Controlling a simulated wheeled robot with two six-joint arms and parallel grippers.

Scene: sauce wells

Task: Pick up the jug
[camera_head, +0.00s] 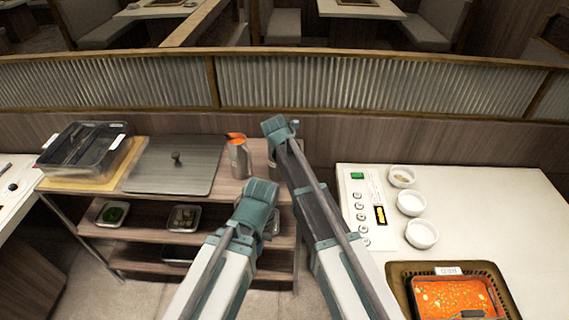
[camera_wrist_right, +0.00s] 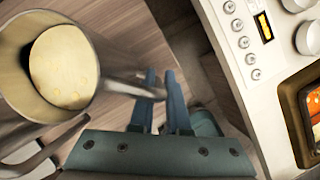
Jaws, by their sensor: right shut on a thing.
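The jug (camera_head: 240,160) is a grey metal vessel with orange at its rim, upright at the right end of the wooden counter. In the right wrist view the jug (camera_wrist_right: 18,92) is seen from above, with a pale yellow round surface inside. My right gripper (camera_wrist_right: 160,80) is shut on the jug's handle, which passes between its blue fingers. I cannot tell whether the jug's base touches the counter. My left gripper (camera_head: 259,196) is in front of the counter, nearer than the jug; its fingers are not clearly visible and it shows nothing held.
A grey lidded plate (camera_head: 150,180) and a clear bin (camera_head: 60,155) stand left of the jug. Shelves with small trays lie below. On the right, a white counter (camera_head: 480,200) carries a control panel (camera_head: 358,190), white bowls (camera_head: 411,202) and an orange sauce well (camera_head: 455,295). A partition runs behind.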

